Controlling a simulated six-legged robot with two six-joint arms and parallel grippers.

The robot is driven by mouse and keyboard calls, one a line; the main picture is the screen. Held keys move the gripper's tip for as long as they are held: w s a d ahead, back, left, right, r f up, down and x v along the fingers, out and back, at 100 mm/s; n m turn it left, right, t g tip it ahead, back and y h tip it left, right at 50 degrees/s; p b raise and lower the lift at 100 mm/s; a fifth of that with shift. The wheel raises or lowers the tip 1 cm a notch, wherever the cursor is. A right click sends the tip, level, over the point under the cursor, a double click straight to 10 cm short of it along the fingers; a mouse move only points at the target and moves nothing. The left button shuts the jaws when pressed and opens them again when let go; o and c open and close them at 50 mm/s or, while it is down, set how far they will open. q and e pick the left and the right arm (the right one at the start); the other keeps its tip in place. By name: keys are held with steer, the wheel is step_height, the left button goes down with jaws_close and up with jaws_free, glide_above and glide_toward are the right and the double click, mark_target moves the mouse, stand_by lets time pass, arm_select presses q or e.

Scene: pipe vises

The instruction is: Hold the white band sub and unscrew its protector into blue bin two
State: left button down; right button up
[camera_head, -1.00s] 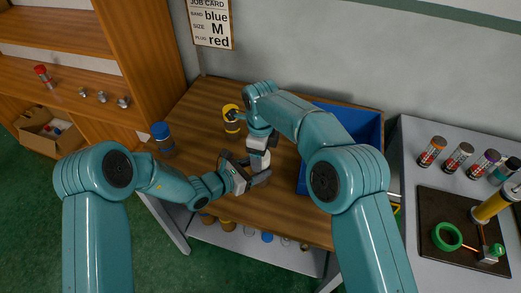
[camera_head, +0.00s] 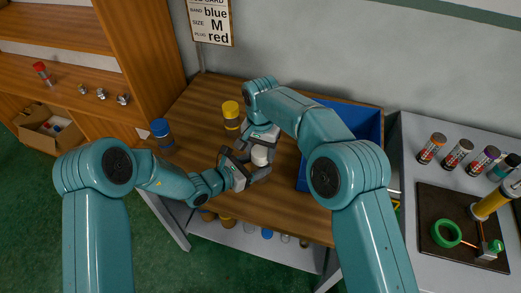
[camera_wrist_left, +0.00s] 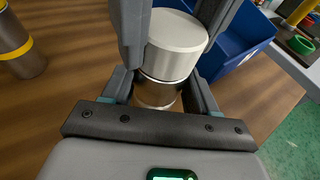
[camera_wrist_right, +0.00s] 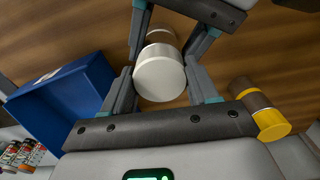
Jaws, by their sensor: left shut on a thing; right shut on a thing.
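The white band sub (camera_wrist_left: 158,93) stands upright on the wooden table, its metal body below a white protector (camera_wrist_left: 175,42). The protector also shows in the head view (camera_head: 260,155) and the right wrist view (camera_wrist_right: 160,76). My left gripper (camera_head: 248,166) is shut around the sub's lower body from the front left. My right gripper (camera_head: 262,138) is shut on the protector above it, from behind. The fingers of both grippers cross closely and hide the white band and the joint. A blue bin (camera_head: 345,120) stands right of them; no number is readable on it.
A blue-capped sub (camera_head: 161,134) and a yellow-capped sub (camera_head: 231,112) stand on the table. A grey bench (camera_head: 408,165) at the right carries several capped cylinders and a dark mat (camera_head: 432,215). Wooden shelves are at the left. The table's front left is clear.

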arm_select(q)
steer(key=shift+w+r, duration=0.1)
arm_select(e)
steer(key=n, duration=0.5)
steer(key=shift+n, duration=0.3)
steer(key=n, duration=0.2)
steer(key=shift+n, duration=0.4)
steer(key=n, duration=1.5)
steer(key=shift+n, duration=0.3)
steer(key=n, duration=0.9)
steer(key=shift+r+n, duration=0.1)
steer(key=shift+n, duration=0.3)
steer(key=n, duration=0.3)
steer(key=shift+a, duration=0.1)
